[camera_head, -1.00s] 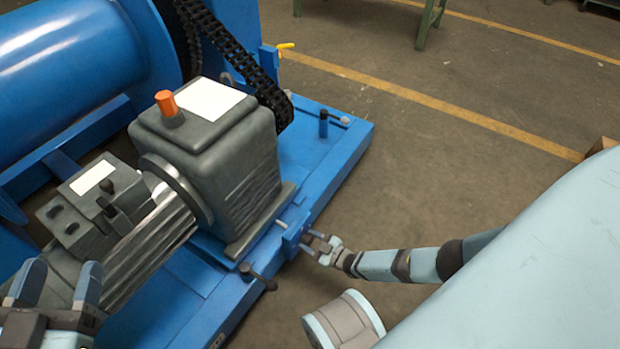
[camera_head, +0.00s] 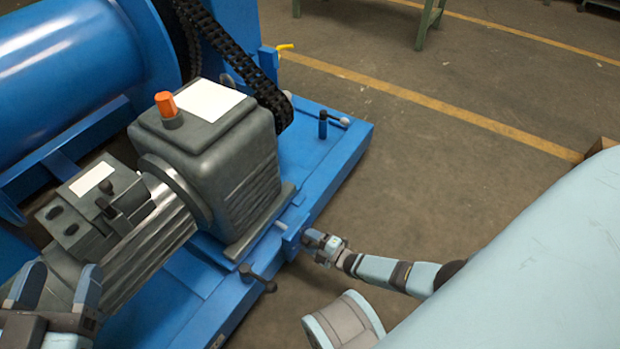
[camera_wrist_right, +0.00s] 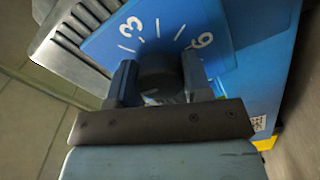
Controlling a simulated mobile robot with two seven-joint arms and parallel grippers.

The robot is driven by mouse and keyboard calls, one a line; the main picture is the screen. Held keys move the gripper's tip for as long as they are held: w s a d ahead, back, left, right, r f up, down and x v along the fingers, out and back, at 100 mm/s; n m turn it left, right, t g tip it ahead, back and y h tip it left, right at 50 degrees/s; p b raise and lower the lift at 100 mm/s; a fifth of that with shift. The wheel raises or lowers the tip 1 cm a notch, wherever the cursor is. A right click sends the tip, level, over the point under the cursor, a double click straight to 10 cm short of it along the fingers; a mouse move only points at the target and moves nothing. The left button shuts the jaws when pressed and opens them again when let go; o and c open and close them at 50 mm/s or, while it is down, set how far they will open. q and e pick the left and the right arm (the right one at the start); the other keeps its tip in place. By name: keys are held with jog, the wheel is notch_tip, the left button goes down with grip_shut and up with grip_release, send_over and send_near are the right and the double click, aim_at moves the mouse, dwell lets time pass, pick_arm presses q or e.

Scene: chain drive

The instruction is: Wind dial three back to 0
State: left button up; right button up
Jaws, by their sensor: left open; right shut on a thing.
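My right gripper (camera_wrist_right: 158,82) is shut on the knob, one finger on each side. The knob's pointer is hidden, so its setting cannot be read. In the head view my right gripper (camera_head: 317,243) is at the side edge of the blue base frame. My left gripper (camera_head: 55,288) is open and empty at the lower left, in front of the motor.
A grey gearbox (camera_head: 222,160) with an orange cap and a motor (camera_head: 140,245) stand on the blue base frame (camera_head: 340,150). A black chain (camera_head: 235,55) runs behind the gearbox. A handle (camera_head: 262,280) sticks out near my right gripper.

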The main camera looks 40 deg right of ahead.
pick_arm(q)
jog(key=shift+d+r, duration=0.1)
pick_arm(e)
jog(key=shift+n, duration=0.8)
jog(key=o, duration=0.9)
jog(key=shift+s+d, duration=0.1)
jog(key=shift+s, duration=0.1)
pick_arm(q)
jog(key=n+p, duration=0.1)
jog(key=s+d+n+g+p, duration=0.1)
jog(key=p, duration=0.1)
jog(key=shift+s+f+n+y, duration=0.2)
jog(key=shift+f+n+y, duration=0.05)
jog(key=shift+n+y, duration=0.05)
pick_arm(e)
jog(key=v, duration=1.3)
jog(key=shift+s+d, duration=0.15)
jog(key=shift+s, duration=0.05)
